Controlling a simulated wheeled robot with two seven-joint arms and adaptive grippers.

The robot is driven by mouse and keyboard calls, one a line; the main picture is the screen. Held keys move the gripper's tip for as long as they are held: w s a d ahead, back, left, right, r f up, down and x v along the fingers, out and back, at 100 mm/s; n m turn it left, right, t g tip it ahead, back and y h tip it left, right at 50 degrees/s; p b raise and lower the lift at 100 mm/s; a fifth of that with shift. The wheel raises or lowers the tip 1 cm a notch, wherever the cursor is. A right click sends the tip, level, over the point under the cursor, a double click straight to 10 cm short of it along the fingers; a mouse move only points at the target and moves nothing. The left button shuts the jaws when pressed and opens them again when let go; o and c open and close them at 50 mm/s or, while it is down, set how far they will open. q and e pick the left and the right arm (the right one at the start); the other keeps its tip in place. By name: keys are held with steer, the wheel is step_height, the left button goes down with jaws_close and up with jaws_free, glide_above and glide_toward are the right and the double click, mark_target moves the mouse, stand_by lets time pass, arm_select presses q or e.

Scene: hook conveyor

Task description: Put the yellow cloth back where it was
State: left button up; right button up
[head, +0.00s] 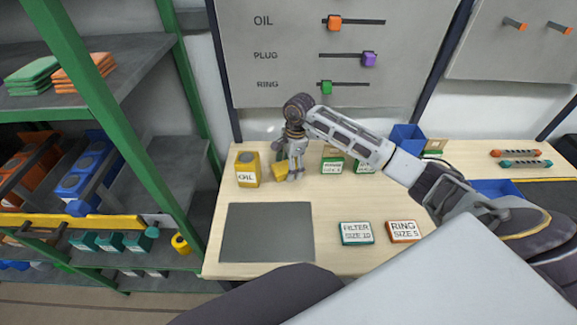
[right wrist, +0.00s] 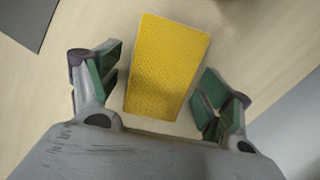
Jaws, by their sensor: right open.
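The yellow cloth (head: 279,173) is on the wooden table, just right of the yellow oil can (head: 247,170). It is partly hidden by my right gripper (head: 290,172) in the head view. In the right wrist view the cloth (right wrist: 167,65) is a flat textured yellow rectangle over the pale wood. My right gripper (right wrist: 158,82) is open, with one finger on each side of the cloth and a visible gap on both sides. My left gripper is not seen.
A dark grey mat (head: 266,232) lies in front of the can. Filter (head: 356,233) and ring (head: 403,231) boxes lie right of it. Small labelled boxes and a blue bin (head: 407,137) stand behind my right arm. A green-framed shelf (head: 150,120) stands at left.

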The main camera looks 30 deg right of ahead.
steer(key=shift+r, duration=0.15)
steer(key=r, duration=0.4)
steer(key=d+r, duration=0.1)
steer(key=r, duration=0.1)
steer(key=shift+r, duration=0.1)
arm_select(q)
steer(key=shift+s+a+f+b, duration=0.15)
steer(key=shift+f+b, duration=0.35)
arm_select(e)
steer(key=shift+d+r, duration=0.2)
steer(key=shift+r, duration=1.2)
steer(key=shift+d+r, duration=0.2)
steer(key=shift+r, duration=1.2)
